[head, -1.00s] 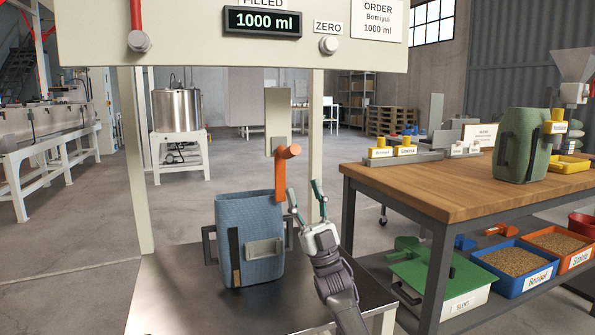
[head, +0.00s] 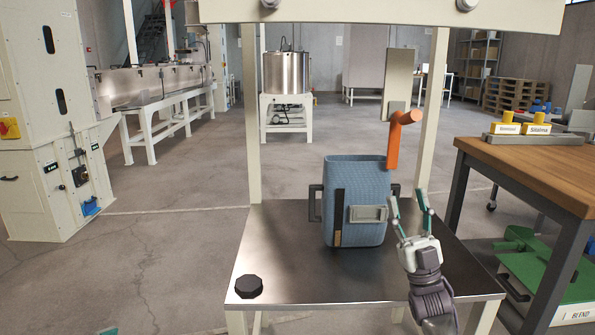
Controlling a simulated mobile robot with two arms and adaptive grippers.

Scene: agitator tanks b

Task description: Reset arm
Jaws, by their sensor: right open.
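My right gripper (head: 409,205) is open and empty, its fingers pointing up and away, just right of the blue container. Only a teal tip of my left gripper (head: 108,331) shows at the bottom left edge; its jaws are hidden. The blue container (head: 352,232) stands upright on the metal stand (head: 290,270), with a grey handle on its left side and a blank label plate on its front. The orange spout lever (head: 393,145) hangs behind and above the container's right edge.
A black knob (head: 249,287) sits at the stand's front left corner. Pale posts rise from the stand to a crossbar. A wooden workbench (head: 540,170) stands at right, with a green-lidded bin (head: 545,275) below. The floor at left is open, up to a pale cabinet (head: 45,190).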

